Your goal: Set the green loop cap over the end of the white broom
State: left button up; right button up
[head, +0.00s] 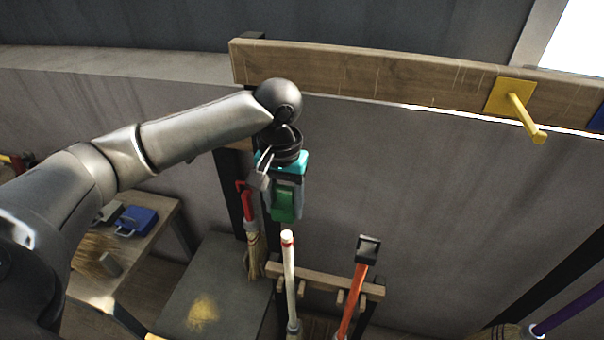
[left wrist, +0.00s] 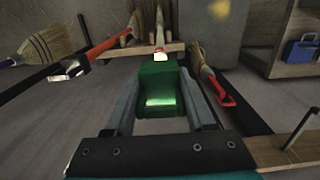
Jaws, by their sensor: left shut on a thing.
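My left gripper (head: 286,205) is shut on the green loop cap (head: 284,203) and holds it just above the white broom (head: 290,278). In the left wrist view the green cap (left wrist: 161,88) sits between the two fingers. The white broom stands upright in the wooden rack, its reddish-tipped top end just below the cap in the head view. In the left wrist view the broom's pale end (left wrist: 160,55) shows just beyond the cap. I cannot tell the exact gap between them. My right gripper is not in view.
A red-handled tool with a black cap (head: 368,250) stands to the right in the wooden rack (head: 325,281). A red-capped broom (head: 250,225) is close behind my gripper. A yellow peg (head: 522,112) sticks out of the wooden rail (head: 400,80). A blue box (head: 137,220) rests on a bench at left.

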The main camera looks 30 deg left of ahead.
aim_at(286, 236)
pick_arm(q)
jog(key=shift+f, duration=0.25)
jog(key=shift+s+f, duration=0.2)
jog(key=shift+f, duration=0.9)
jog(key=shift+w+f, duration=0.1)
jog(key=shift+f, duration=1.15)
jog(key=shift+f, duration=0.1)
jog(key=shift+f+b, duration=0.45)
jog(key=shift+f, duration=1.05)
jog(key=o, duration=1.4)
jog(key=shift+r, duration=0.1)
